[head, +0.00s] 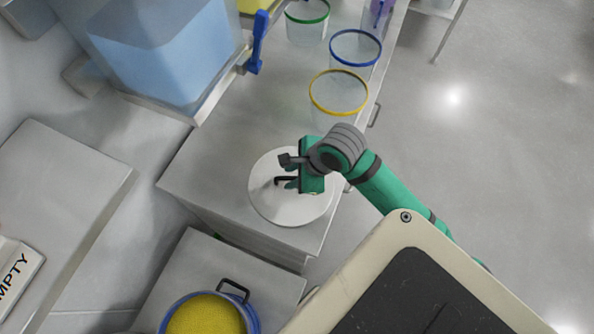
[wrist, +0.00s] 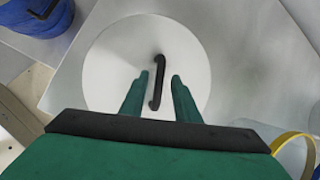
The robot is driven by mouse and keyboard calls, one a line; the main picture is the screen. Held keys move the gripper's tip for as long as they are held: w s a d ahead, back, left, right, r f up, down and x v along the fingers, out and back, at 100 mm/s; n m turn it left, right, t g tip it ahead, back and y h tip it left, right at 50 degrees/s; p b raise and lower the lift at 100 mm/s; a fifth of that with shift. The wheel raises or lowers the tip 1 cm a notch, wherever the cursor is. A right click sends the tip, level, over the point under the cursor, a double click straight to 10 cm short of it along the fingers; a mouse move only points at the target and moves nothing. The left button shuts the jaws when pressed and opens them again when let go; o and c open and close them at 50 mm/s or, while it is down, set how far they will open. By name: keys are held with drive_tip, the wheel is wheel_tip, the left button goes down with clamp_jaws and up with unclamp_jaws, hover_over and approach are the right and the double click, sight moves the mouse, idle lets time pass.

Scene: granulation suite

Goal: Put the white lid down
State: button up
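The white lid (head: 268,201) is a round disc with a black bar handle (wrist: 155,100). It appears to lie flat on the near end of the grey counter (head: 212,160), close to the counter's right edge. My gripper (head: 287,171) is above the lid. In the wrist view its two green fingers (wrist: 160,76) stand on either side of the handle, with a visible gap on each side. The gripper is open and holds nothing. The wrist view shows the lid (wrist: 110,65) almost whole, its near part hidden by my gripper.
Clear tubs with a yellow rim (head: 338,92), a blue rim (head: 355,48) and a green rim (head: 307,20) stand farther along the counter. A large blue-filled container (head: 165,60) is at the left. A blue-rimmed bucket of yellow material (head: 206,316) sits below, near the front.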

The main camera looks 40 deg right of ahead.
drive_tip(key=v, duration=1.2)
idle(0.4)
drive_tip(key=s+a+f+m+t+y, duration=0.1)
drive_tip(key=s+a+m+t+y, duration=0.3)
drive_tip(key=a+m, duration=0.55)
drive_tip(key=s+a+m+t+y, duration=0.3)
drive_tip(key=a+m+y, duration=0.3)
drive_tip(key=a, duration=0.7)
drive_tip(key=s+a+f+m+t+h, duration=0.1)
drive_tip(key=f+m+h, duration=0.4)
drive_tip(key=m, duration=1)
drive_tip(key=s+a+f+m+t+h, duration=0.1)
drive_tip(key=f+m+h, duration=0.4)
drive_tip(key=m, duration=1)
drive_tip(key=shift+a+f+t+h, duration=0.25)
drive_tip(key=shift+a+t+h, duration=0.55)
drive_tip(key=shift+h, duration=0.2)
